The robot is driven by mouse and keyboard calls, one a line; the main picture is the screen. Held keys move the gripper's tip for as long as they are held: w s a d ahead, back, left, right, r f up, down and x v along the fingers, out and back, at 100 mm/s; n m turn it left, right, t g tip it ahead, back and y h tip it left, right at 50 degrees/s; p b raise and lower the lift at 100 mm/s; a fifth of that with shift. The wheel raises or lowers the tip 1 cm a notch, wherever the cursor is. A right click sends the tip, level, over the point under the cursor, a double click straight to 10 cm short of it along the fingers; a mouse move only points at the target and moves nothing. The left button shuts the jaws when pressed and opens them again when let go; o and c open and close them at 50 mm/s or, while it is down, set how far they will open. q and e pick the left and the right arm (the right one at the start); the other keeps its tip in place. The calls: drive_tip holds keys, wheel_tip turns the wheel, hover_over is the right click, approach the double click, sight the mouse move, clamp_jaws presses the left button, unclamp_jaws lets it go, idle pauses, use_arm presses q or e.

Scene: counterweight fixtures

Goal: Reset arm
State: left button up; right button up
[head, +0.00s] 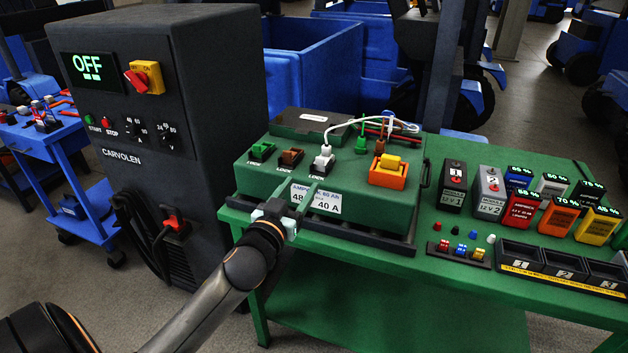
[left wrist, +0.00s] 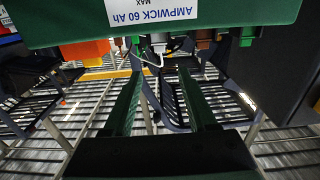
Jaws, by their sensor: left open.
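My left arm comes in from the lower left in the head view. Its left gripper (head: 300,190) is in front of the label side of the green battery box (head: 385,218). In the left wrist view the two dark green fingers of the left gripper (left wrist: 160,78) stand apart with nothing between them. The box's label edge (left wrist: 180,12) is at the top of that view. I cannot tell whether the fingers touch the box. My right gripper is not in view.
A dark charger cabinet (head: 215,140) reading OFF stands left of the green table (head: 470,255). The box top has lock levers (head: 290,157), white and green plugs and an orange block (head: 388,175). Modules (head: 490,190) and numbered bins (head: 560,262) fill the table's right.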

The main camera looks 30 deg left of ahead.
use_arm(q)
drive_tip(key=s+d+f+m+g+h+p, duration=0.1)
drive_tip(key=s+d+f+g+h+p, duration=0.1)
drive_tip(key=s+d+f, duration=0.35)
drive_tip(key=s+d+f+m+g+h+p, duration=0.2)
drive_tip(key=d+f, duration=0.1)
drive_tip(key=f, duration=0.6)
drive_tip(key=s+d+f+m+g+h+p, duration=0.1)
drive_tip(key=s+d+f+g, duration=0.1)
drive_tip(key=s+d+f, duration=0.3)
drive_tip(key=s+d+f+g+h+p, duration=0.1)
drive_tip(key=s+d+f+g+p, duration=0.1)
drive_tip(key=s+d+f, duration=0.3)
drive_tip(key=s, duration=0.4)
drive_tip(key=shift+s+d+m+h, duration=0.2)
drive_tip(key=shift+d+m+h, duration=0.05)
drive_tip(key=shift+m+h, duration=0.15)
